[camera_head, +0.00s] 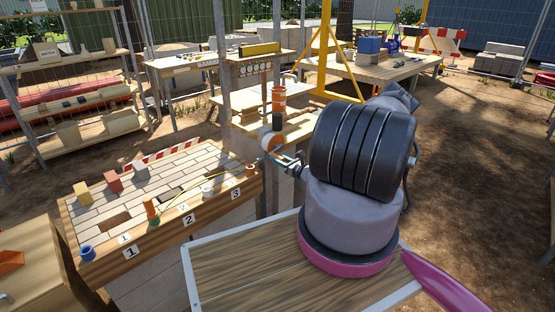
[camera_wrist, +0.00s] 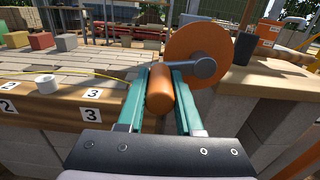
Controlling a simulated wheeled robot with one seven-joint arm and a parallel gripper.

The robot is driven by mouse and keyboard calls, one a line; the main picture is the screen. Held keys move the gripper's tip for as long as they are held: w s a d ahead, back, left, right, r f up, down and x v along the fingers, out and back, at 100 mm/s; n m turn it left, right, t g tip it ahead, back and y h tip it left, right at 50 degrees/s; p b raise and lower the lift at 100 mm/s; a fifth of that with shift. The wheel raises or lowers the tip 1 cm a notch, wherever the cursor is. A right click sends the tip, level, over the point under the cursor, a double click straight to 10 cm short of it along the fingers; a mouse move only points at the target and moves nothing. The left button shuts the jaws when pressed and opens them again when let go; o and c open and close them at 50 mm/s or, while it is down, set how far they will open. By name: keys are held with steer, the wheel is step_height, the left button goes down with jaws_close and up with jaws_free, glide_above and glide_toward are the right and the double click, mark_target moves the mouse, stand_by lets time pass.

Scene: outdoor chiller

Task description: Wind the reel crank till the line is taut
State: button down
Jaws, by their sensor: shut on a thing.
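The reel shows as an orange disc (camera_wrist: 196,56) with a grey crank arm (camera_wrist: 190,68) in the wrist view. It stands at the edge of the brick-topped bench, and in the head view the reel (camera_head: 267,139) is partly covered by my gripper. My gripper (camera_wrist: 168,80) has its teal fingers shut on the orange-brown crank handle (camera_wrist: 160,92), one on each side. It also shows in the head view (camera_head: 281,157). A thin yellow line (camera_wrist: 95,73) runs over the bench top toward the reel. In the head view the yellow line (camera_head: 205,178) looks curved; its end at the reel is hidden.
The brick-topped bench (camera_head: 83,236) carries several coloured blocks, a blue pot (camera_head: 87,252), a white roll (camera_wrist: 46,84) and number cards. A dark cup (camera_wrist: 245,48) stands right of the reel. An orange cylinder (camera_head: 279,99) stands behind. Open dirt ground lies at right.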

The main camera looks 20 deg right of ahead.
steer(key=shift+r, duration=0.1)
step_height(320, 180, up, 2)
steer(key=m, duration=0.4)
steer(key=shift+r+m, duration=0.15)
steer(key=shift+m, duration=0.15)
steer(key=m, duration=0.1)
steer(key=r+m, duration=0.1)
steer(key=shift+w+d+r+m, duration=0.1)
steer(key=shift+d+r+m, duration=0.05)
steer(key=shift+d+m, duration=0.15)
steer(key=m, duration=0.1)
steer(key=r+m, duration=0.1)
steer(key=d+m, duration=0.1)
steer(key=shift+w+r+m, duration=0.2)
steer(key=shift+r+m, duration=0.1)
steer(key=shift+m, duration=0.1)
steer(key=shift+w+d+r+m, duration=0.3)
steer(key=shift+d+m, duration=0.6)
steer(key=shift+m, duration=1.05)
steer(key=shift+w+d+r+m, duration=0.3)
steer(key=shift+d+m, duration=0.55)
steer(key=shift+m, duration=1.15)
steer(key=shift+w+d+r+m, duration=0.3)
steer(key=shift+d+m, duration=0.6)
steer(key=shift+m, duration=1.05)
steer(key=shift+f, duration=0.1)
